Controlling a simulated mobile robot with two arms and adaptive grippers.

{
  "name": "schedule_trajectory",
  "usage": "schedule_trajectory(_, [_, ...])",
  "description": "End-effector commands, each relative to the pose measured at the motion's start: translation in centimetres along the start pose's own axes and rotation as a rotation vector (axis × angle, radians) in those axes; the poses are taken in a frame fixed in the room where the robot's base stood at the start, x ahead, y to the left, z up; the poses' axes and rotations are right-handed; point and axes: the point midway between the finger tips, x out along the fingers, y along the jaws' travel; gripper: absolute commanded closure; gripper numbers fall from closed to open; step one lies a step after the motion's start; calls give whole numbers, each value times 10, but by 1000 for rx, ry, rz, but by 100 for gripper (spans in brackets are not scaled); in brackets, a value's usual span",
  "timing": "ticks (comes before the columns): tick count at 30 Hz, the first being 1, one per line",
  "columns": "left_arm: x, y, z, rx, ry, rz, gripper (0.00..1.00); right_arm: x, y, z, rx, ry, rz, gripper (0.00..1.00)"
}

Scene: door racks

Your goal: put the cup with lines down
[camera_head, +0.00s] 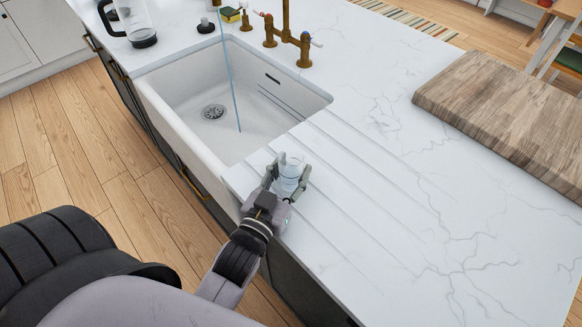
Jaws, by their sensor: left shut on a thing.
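The cup with lines (291,172) is a clear, pale glass at the front edge of the white counter, just right of the sink. My left gripper (286,178) is shut on it, with a finger on either side. The cup looks upright, over the grooved drainboard part of the counter (345,190). I cannot tell whether its base touches the surface. The lines on the cup are faint at this size, and its lower part is partly hidden by the gripper. My right gripper is not in view.
The white sink (185,105) lies left of the cup, with a brass tap (304,50) behind it. A thick wooden board (510,120) is at the right. A glass jug (138,22) stands at the far left. The counter right of the cup is clear.

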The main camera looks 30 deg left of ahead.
Motion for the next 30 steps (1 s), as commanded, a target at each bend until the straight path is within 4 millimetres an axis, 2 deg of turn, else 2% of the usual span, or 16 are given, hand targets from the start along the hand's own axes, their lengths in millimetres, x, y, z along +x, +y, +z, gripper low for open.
schedule_trajectory(10, [0,0,3,-1,2,0,92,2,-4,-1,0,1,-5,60])
schedule_trajectory(11, [0,0,3,-1,2,0,59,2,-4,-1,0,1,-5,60])
schedule_trajectory(19, [0,0,2,-1,2,0,41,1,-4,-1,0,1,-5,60])
schedule_trajectory(30, [0,0,-2,-1,3,1,40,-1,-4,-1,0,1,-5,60])
